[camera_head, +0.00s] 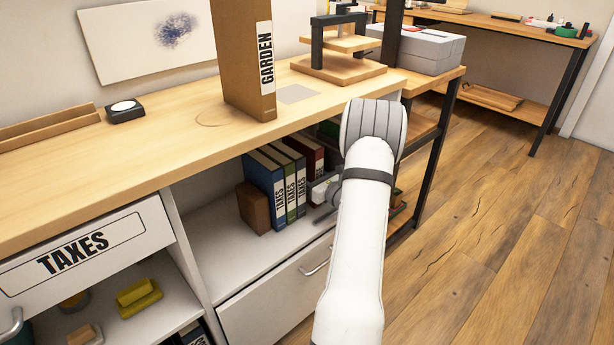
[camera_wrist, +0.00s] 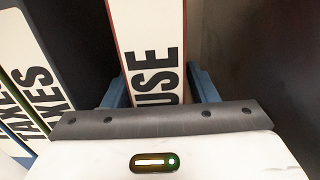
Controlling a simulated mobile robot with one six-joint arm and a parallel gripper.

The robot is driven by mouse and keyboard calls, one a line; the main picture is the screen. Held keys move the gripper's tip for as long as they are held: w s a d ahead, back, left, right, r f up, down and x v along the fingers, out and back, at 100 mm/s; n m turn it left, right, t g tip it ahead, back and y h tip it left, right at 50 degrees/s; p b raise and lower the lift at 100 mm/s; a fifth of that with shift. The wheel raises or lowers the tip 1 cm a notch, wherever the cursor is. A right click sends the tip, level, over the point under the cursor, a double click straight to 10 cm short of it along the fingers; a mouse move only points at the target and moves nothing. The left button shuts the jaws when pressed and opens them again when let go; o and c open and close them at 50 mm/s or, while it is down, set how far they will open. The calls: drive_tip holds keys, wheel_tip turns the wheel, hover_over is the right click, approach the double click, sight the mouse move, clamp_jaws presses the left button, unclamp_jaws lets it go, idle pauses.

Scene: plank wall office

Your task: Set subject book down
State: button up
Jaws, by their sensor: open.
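My gripper (camera_wrist: 160,88) is open, with one blue finger on either side of this book's spine. I cannot tell whether the fingers touch it. In the head view a dark red book (camera_head: 305,150) stands in the shelf bay, partly hidden by my gripper.
A brown block (camera_head: 253,208) stands left of the books. On the desk top above stand a tall brown GARDEN binder (camera_head: 243,60) and a wooden stand (camera_head: 338,68). The shelf floor (camera_head: 225,248) is clear in front and to the left.

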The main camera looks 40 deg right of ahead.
drive_tip(key=s+p, duration=0.1)
drive_tip(key=s, duration=0.3)
drive_tip(key=s+p, duration=0.1)
drive_tip(key=s, duration=0.3)
drive_tip(key=s+d+p, duration=0.1)
drive_tip(key=s, duration=0.3)
